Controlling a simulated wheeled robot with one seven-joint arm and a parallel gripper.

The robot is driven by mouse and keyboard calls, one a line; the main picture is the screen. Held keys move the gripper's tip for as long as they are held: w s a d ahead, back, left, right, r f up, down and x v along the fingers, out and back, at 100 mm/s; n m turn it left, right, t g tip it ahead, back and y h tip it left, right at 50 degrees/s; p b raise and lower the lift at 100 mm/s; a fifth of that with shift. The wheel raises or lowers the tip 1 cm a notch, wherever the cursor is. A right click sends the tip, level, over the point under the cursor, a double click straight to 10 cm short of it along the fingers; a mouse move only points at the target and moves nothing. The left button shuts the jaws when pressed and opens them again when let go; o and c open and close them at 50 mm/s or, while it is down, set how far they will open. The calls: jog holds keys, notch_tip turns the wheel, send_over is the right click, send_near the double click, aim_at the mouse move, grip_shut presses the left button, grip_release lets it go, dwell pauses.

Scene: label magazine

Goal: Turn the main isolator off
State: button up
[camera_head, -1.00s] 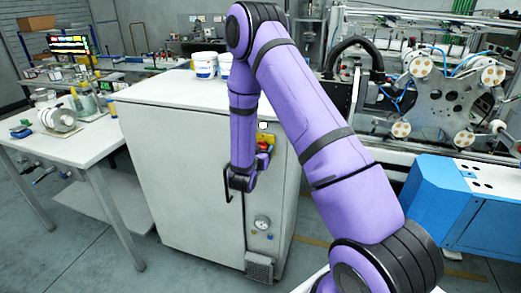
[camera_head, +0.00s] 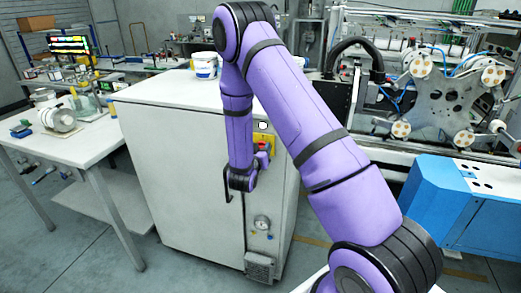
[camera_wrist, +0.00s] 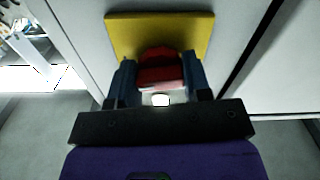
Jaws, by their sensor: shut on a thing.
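The main isolator is a red rotary handle (camera_wrist: 160,76) on a yellow square plate (camera_wrist: 193,35), on the front of a white cabinet. In the head view, the yellow plate (camera_head: 268,137) and a little red show beside my forearm, high on the cabinet face. My gripper (camera_wrist: 160,77) is shut on the red handle, with one dark blue finger on each side of it. The handle's lower part and any position marks are hidden or too dark to read. The fingers are hard to make out in the head view.
The white cabinet (camera_head: 180,150) has a round gauge (camera_head: 262,222) and a vent grille (camera_head: 260,268) below the isolator. White tubs (camera_head: 205,65) stand on its top. A white table (camera_head: 85,135) is at left, a blue machine housing (camera_head: 450,205) at right.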

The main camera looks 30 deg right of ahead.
jog(key=n, duration=0.4)
jog(key=shift+a+n, duration=0.1)
jog(key=shift+n, duration=0.2)
jog(key=n, duration=0.3)
jog(key=shift+n, duration=0.3)
jog(key=n, duration=0.4)
jog(key=shift+n, duration=1.8)
jog(key=o, duration=0.9)
jog(key=v, duration=1)
jog(key=shift+s+a, duration=0.25)
jog(key=shift+s, duration=0.05)
